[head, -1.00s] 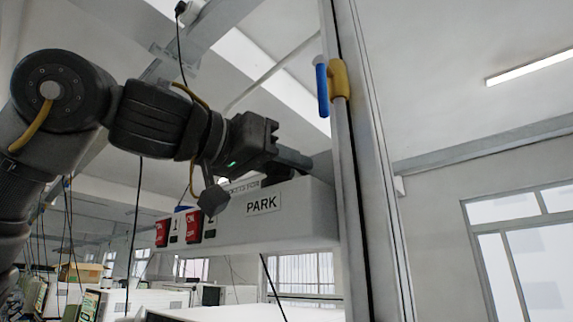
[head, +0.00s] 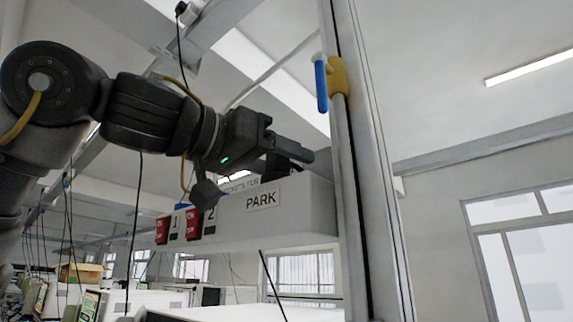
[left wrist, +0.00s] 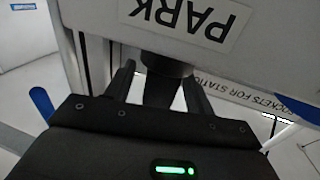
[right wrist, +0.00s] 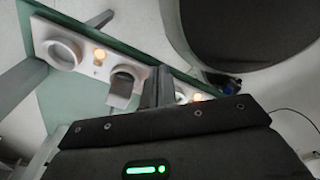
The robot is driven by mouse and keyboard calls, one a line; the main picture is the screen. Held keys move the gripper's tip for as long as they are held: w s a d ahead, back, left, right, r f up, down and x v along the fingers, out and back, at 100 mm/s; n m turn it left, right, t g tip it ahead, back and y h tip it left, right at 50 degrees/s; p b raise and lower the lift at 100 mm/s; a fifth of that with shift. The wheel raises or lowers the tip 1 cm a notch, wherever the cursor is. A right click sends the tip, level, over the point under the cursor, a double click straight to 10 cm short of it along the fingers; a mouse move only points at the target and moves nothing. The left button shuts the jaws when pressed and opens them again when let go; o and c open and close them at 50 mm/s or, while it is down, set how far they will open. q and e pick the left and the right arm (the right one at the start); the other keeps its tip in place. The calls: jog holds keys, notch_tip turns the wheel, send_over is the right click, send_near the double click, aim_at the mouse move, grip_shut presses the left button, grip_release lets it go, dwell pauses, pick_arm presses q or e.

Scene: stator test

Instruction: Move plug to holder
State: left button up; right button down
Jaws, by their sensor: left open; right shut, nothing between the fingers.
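A dark plug (head: 283,167) stands on top of the white box (head: 300,218) with the PARK label, above that label. In the left wrist view the plug (left wrist: 164,66) sits against the box, between the spread fingers. My left gripper (left wrist: 160,88) is open around it; it also shows in the head view (head: 299,160). My right gripper (right wrist: 158,88) is shut and empty, seen only in the right wrist view. Beyond it is a white panel with round holders (right wrist: 62,53); a grey-black piece (right wrist: 122,84) sits at one holder. Part of the panel is hidden by the fingers.
Red tags (head: 193,222) and number labels mark the box's left part. A grey upright post (head: 366,180) with a blue-and-yellow handle (head: 335,80) stands close to the right of the left gripper. A large dark rounded object (right wrist: 245,30) is near the right gripper.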

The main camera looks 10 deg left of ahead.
pick_arm(q)
jog(key=b+v, duration=0.3)
jog(key=v, duration=0.7)
dwell(0.7)
